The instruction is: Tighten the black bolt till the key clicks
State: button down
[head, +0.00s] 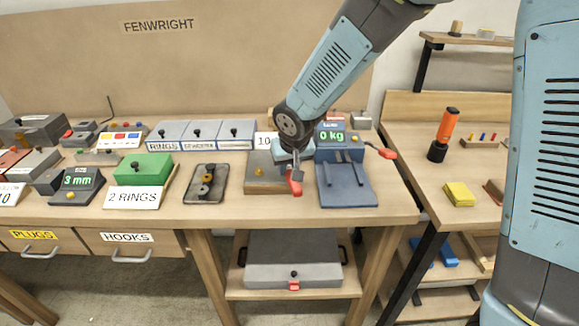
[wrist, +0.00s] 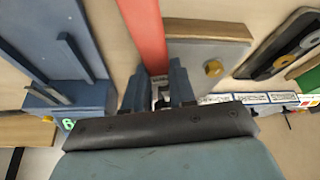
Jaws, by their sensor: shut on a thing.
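My gripper (head: 293,172) points down at the bench, over the right side of a grey plate on a wooden block (head: 262,182). In the wrist view my gripper (wrist: 160,92) is shut on a red bar (wrist: 145,35), perhaps the key's handle, which also shows in the head view (head: 296,185). The bar runs away from between the fingers, beside the grey plate (wrist: 195,55). A brass-coloured bolt (wrist: 213,67) stands on that plate, apart from the fingers. I make out no black bolt; my gripper and the bar may hide it. The bar's far end is out of the wrist view.
A blue fixture (head: 345,185) with upright rails stands right of my gripper, a display reading 0 kg (head: 332,136) behind it. A red-ended lever (head: 385,152) sticks out beside that. A dark tray with rings (head: 205,184) lies left. Bare bench shows along the front edge.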

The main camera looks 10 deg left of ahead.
jog(key=shift+s+a+m+h, duration=0.25)
jog(key=shift+a+m, duration=0.25)
jog(key=shift+m, duration=0.15)
jog(key=shift+s+a+m+h, duration=0.1)
jog(key=shift+a+m+h, duration=0.15)
jog(key=shift+a+m, duration=0.35)
dwell(2.2)
jog(key=shift+s+a+m+t+h, duration=0.2)
jog(key=shift+a+m+t+h, duration=0.15)
jog(key=shift+a+m, duration=0.7)
dwell(2.1)
jog(key=shift+d, duration=0.25)
jog(key=shift+w+d+n, duration=0.1)
jog(key=shift+d+n, duration=0.5)
jog(key=shift+r, duration=0.1)
